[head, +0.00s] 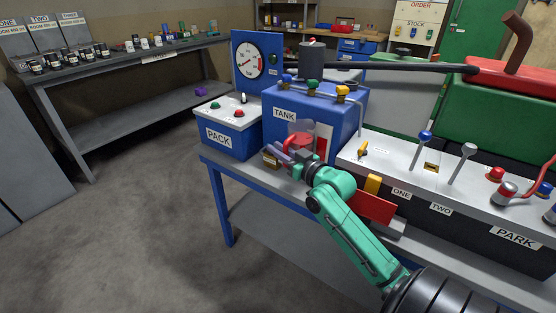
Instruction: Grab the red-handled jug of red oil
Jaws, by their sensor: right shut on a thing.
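The jug of red oil (300,139) stands in front of the blue tank box (260,119) labelled TANK. Its upper part looks clear and its lower part red. My right gripper (282,156), on a green arm from the lower right, is shut at the near side of the jug. The gripper and wrist hide the jug's lower part and the exact grip on its handle. My left gripper is not in view.
The blue PACK box (229,124) stands left of the tank, below a pressure gauge (248,61). A lever console (441,173) takes up the right side. A grey bench (130,63) with small jars stands at the back left. The floor at left is clear.

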